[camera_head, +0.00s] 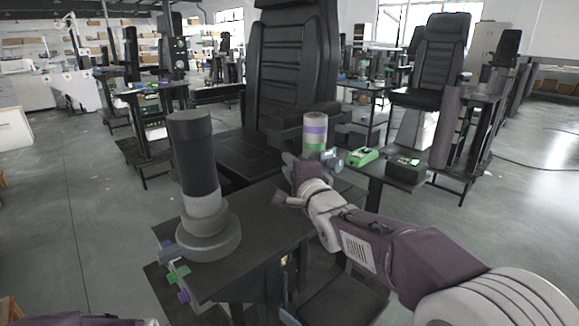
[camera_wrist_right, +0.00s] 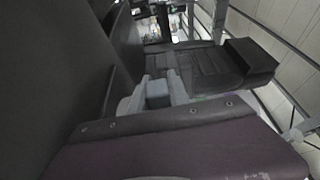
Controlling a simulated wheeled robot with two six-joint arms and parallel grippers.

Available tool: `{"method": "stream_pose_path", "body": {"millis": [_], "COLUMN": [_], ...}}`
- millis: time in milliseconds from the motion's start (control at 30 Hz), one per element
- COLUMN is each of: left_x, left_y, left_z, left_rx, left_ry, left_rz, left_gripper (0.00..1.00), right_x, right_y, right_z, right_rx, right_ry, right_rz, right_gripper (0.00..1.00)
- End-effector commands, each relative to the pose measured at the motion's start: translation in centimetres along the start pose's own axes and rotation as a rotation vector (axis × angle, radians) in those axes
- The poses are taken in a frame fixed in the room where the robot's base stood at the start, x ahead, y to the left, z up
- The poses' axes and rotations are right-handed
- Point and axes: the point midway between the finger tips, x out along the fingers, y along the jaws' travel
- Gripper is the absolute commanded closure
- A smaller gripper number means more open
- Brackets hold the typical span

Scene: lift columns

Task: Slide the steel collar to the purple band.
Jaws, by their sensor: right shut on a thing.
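A pale column with a purple band (camera_head: 314,130) and a green band (camera_head: 314,147) below it stands in front of the black seat. My right gripper (camera_head: 327,160) is at the foot of this column, below the purple band. In the right wrist view its two pale fingers (camera_wrist_right: 158,88) are shut on a small grey-blue block (camera_wrist_right: 158,97). The block appears to be the grip of the steel collar. The collar's ring cannot be made out; my gripper and arm hide the column's lower part. My left gripper is out of view.
A thick black and grey column (camera_head: 195,155) on a round grey base stands on the dark table (camera_head: 265,215) at left. A green device (camera_head: 362,156) and a black box (camera_head: 405,168) lie right of my gripper. A black seat (camera_head: 290,70) rises behind.

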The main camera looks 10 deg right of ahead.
Motion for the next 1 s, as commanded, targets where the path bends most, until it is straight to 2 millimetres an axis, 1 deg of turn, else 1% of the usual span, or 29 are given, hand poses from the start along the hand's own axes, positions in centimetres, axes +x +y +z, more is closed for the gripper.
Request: {"method": "stream_pose_path", "body": {"millis": [367, 467, 567, 700, 800, 900, 1000], "left_x": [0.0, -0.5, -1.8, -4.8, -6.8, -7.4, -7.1], "left_y": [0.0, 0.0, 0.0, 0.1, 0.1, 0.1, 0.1], "left_z": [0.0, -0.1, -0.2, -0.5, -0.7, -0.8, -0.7], "left_rx": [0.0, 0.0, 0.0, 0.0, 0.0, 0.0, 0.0], "left_ry": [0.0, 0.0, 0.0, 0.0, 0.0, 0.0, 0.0], "left_rz": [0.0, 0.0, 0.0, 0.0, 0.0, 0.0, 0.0], "left_gripper": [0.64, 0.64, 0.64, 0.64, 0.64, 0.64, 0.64], "right_x": [0.0, 0.0, 0.0, 0.0, 0.0, 0.0, 0.0], "right_y": [0.1, -0.5, -2.1, -5.6, -7.9, -8.7, -8.4], "right_z": [0.0, 0.0, 0.0, 0.0, 0.0, 0.0, 0.0], "right_rx": [0.0, 0.0, 0.0, 0.001, 0.001, 0.001, 0.001], "right_ry": [0.0, 0.0, 0.0, 0.0, 0.001, 0.001, 0.001], "right_rz": [0.002, 0.001, -0.001, -0.005, -0.005, -0.005, -0.005], "right_gripper": [1.0, 1.0, 1.0, 1.0, 1.0, 1.0, 1.0]}}
